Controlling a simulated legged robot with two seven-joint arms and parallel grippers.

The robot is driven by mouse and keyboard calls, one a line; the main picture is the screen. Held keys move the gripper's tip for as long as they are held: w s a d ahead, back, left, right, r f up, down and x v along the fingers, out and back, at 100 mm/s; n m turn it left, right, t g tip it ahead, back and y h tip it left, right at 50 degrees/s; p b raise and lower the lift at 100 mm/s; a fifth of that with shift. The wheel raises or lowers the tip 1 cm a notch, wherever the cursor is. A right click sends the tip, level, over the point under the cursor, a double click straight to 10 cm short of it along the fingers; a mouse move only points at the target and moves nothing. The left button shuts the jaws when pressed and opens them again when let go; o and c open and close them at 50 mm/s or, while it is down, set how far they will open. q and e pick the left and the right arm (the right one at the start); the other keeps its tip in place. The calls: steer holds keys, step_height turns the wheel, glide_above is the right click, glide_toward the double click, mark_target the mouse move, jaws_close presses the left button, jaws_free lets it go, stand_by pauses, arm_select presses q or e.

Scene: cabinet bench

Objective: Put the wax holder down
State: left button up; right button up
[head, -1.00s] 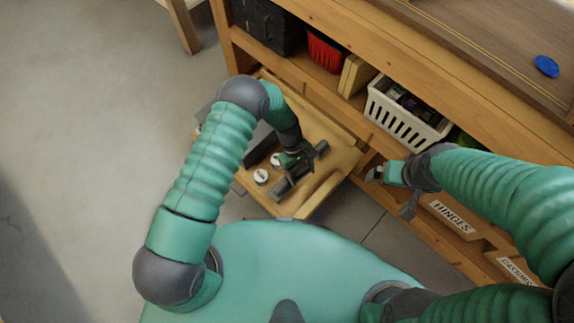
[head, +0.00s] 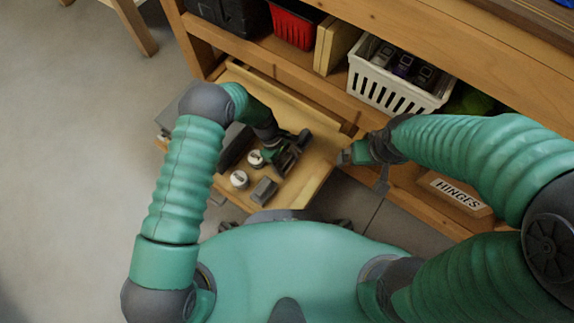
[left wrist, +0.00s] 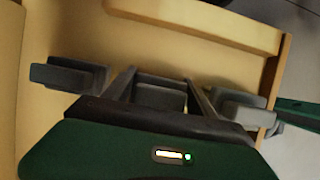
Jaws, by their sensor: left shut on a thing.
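My left gripper (head: 289,153) is low over the pulled-out wooden drawer (head: 318,177), its fingers apart around something dark. In the left wrist view, the two grey fingers (left wrist: 155,90) show with a grey piece (left wrist: 160,97) between them. I take it for the wax holder, but it is mostly hidden and I cannot tell whether it touches the drawer floor. A grey block (head: 264,190) lies in the drawer nearer to me, apart from the gripper. My right gripper (head: 366,172) is open and empty beside the drawer's right side.
Two white-topped round containers (head: 239,178) and a long dark box (head: 235,146) lie left of my left gripper. On the shelf behind are a white basket (head: 400,87), a red bin (head: 293,24) and a black box (head: 232,14). A HINGES bin (head: 455,193) is at right.

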arm_select(q)
steer(key=shift+f, duration=0.1)
steer(key=o, duration=1.3)
steer(key=a+r+m+t+y+p, duration=0.15)
steer(key=a+r, duration=0.25)
steer(key=r, duration=0.4)
steer(key=a+r+m+p, duration=0.1)
steer(key=a+r+p, duration=0.25)
steer(key=r, duration=0.45)
steer(key=a+r+m+t+p, duration=0.1)
steer(key=a+r+m, duration=0.1)
steer(key=a+r, duration=0.45)
steer(key=s+a+r+m+t, duration=0.1)
steer(key=s+a+r+m, duration=0.1)
steer(key=s+r, duration=0.1)
steer(key=s+a+r+m+y, duration=0.1)
steer(key=s+a+r+m, duration=0.1)
steer(key=s+r, duration=0.2)
steer(key=s+a+r+m+t+y, duration=0.1)
steer(key=s+a+r+m, duration=0.1)
steer(key=s+r, duration=0.1)
steer(key=shift+s+a+r+t, duration=0.3)
steer(key=shift+a+r+t, duration=0.05)
steer(key=shift+r, duration=0.3)
